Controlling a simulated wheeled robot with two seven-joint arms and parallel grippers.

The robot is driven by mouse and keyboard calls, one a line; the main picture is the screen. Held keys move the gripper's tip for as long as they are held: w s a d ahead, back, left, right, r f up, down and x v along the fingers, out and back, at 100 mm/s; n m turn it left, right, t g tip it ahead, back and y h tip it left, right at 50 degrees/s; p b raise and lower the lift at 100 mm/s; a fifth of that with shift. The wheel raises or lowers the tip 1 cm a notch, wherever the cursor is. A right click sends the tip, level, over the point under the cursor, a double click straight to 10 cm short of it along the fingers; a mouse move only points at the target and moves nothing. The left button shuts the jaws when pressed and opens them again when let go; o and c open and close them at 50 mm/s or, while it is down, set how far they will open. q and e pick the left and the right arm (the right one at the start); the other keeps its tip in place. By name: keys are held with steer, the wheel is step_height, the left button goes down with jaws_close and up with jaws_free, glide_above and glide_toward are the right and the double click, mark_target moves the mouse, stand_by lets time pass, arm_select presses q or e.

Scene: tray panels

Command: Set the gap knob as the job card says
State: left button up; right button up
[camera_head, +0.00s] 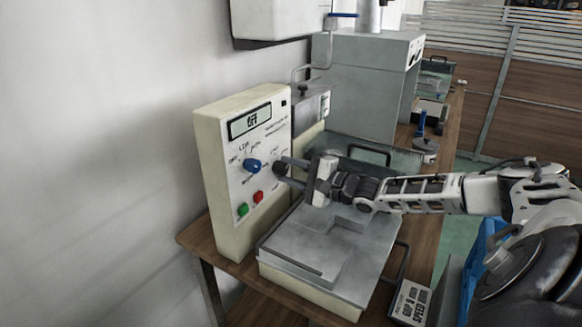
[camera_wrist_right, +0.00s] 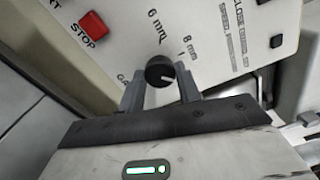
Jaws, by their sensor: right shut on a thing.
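The cream control box (camera_head: 222,190) stands upright at the wall with a display reading OFF. The black gap knob (camera_head: 279,169) is on its face. In the right wrist view the knob (camera_wrist_right: 159,70) has a short white mark on its right side; labels 6 mm and 8 mm are printed around it. I cannot tell exactly which label the mark meets. My right gripper (camera_head: 285,169) is shut on the gap knob, one finger on each side. The job card (camera_head: 410,303) lies at the table's front right, reading GAP and SPEED; its values are too small to read surely. My left gripper is not in view.
A blue knob (camera_head: 252,166), a green button (camera_head: 242,209) and a red stop button (camera_head: 258,196) sit close by on the same face. A grey metal tray machine (camera_head: 320,250) stands below my right gripper. A large grey machine (camera_head: 370,80) stands behind.

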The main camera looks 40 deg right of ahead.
steer(key=shift+r+n, duration=0.1)
steer(key=shift+n, duration=0.4)
steer(key=n+p, duration=0.2)
steer(key=n, duration=0.2)
steer(key=shift+n, duration=0.3)
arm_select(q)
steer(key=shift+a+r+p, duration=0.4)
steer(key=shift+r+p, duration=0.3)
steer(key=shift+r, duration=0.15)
arm_select(e)
steer(key=shift+n, duration=1.6)
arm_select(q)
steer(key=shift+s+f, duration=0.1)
arm_select(e)
steer(key=o, duration=1)
